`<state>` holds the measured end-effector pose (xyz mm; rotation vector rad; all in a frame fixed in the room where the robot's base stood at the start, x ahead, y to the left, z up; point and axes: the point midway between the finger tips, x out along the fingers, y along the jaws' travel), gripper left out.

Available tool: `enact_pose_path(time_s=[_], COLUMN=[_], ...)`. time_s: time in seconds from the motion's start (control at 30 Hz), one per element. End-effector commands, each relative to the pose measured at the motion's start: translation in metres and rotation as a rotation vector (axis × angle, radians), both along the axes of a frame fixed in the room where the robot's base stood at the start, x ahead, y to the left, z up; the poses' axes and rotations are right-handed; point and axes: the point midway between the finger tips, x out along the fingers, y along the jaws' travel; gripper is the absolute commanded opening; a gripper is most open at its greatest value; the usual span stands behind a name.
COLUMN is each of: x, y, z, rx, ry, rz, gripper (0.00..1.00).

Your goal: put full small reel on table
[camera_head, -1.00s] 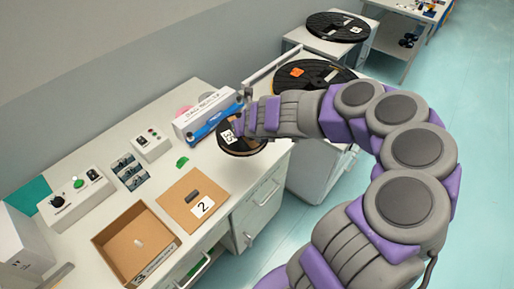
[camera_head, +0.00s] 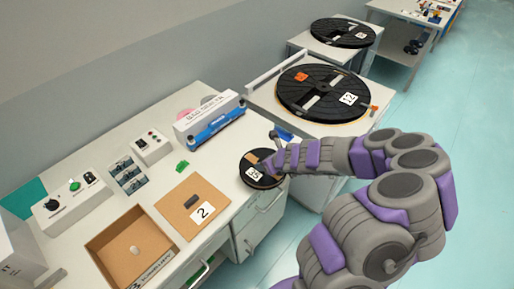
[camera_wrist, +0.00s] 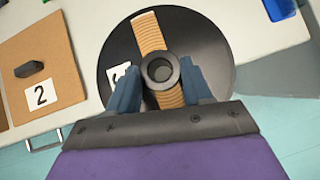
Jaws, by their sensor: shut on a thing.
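The small reel (camera_head: 257,172) is a black disc with brown tape wound on it and a white numbered label. In the head view it is at the right front edge of the white table (camera_head: 226,150). In the wrist view the reel (camera_wrist: 108,62) lies under my gripper (camera_wrist: 163,80), whose two blue-grey fingers close on the grey hub at its centre. My gripper (camera_head: 277,160) is shut on the reel. The reel looks flat and partly overhangs the table edge in the wrist view; I cannot tell whether it touches the tabletop.
A cardboard pad labelled 2 (camera_head: 178,199), an open cardboard box (camera_head: 105,243), a blue-and-white sealer (camera_head: 209,121) and control boxes (camera_head: 67,200) stand on the table. A large reel (camera_head: 300,97) lies on the cabinet behind.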

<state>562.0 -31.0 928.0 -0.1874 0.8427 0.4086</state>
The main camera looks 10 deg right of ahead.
Motion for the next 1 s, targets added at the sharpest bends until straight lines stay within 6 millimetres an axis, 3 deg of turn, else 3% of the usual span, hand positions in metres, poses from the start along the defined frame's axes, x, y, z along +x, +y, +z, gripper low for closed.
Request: enact_pose_path(time_s=[0.6, 1.0], x=[0.095, 0.116], y=[0.000, 0.002], z=[-0.008, -0.009], rx=[-0.005, -0.002], ry=[-0.004, -0.005], rz=[-0.002, 0.000], gripper=[0.00, 0.00])
